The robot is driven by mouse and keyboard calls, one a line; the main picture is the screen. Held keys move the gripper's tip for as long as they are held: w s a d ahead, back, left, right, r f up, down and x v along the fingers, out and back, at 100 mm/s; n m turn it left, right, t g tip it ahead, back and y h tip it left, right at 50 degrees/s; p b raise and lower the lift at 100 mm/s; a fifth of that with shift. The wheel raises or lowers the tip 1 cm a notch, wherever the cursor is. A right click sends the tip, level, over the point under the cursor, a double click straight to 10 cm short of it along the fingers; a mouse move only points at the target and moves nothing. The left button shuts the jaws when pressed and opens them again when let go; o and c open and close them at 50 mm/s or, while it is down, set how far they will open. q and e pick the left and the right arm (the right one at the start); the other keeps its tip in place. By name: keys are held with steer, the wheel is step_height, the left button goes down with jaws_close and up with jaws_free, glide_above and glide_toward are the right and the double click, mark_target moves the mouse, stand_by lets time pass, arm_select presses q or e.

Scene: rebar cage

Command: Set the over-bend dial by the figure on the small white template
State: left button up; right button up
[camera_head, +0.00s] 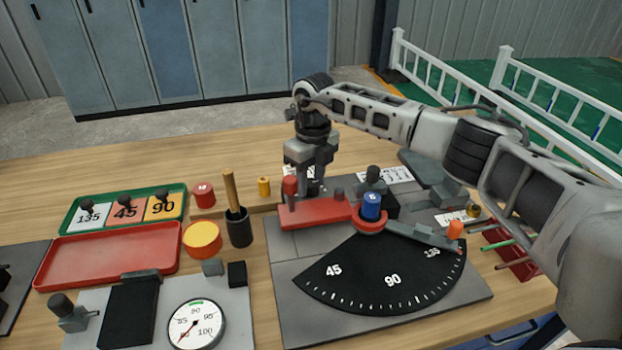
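My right gripper (309,185) points down at the back left of the bending plate, beside the red knob (290,188) on the red arm. I cannot tell whether its fingers are open or touch anything. A blue numbered cap (371,204) stands at the pivot of the red arm (318,213); its figure is too small to read surely. It may be the over-bend dial. A black fan scale (385,275) shows 45, 90 and 135. White labels lie behind the plate, one (384,175) partly hidden; I cannot tell which is the small white template. My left gripper is not in view.
A green tray (70,222) holds cards marked 135, 45 and 90. Colored rods (498,243) lie right. Wooden table shows clear behind.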

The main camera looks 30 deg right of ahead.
mark_target(313, 180)
steer(key=shift+o, duration=1.2)
step_height(313, 180, up, 16)
steer(key=b, duration=0.1)
steer(key=shift+d, duration=0.3)
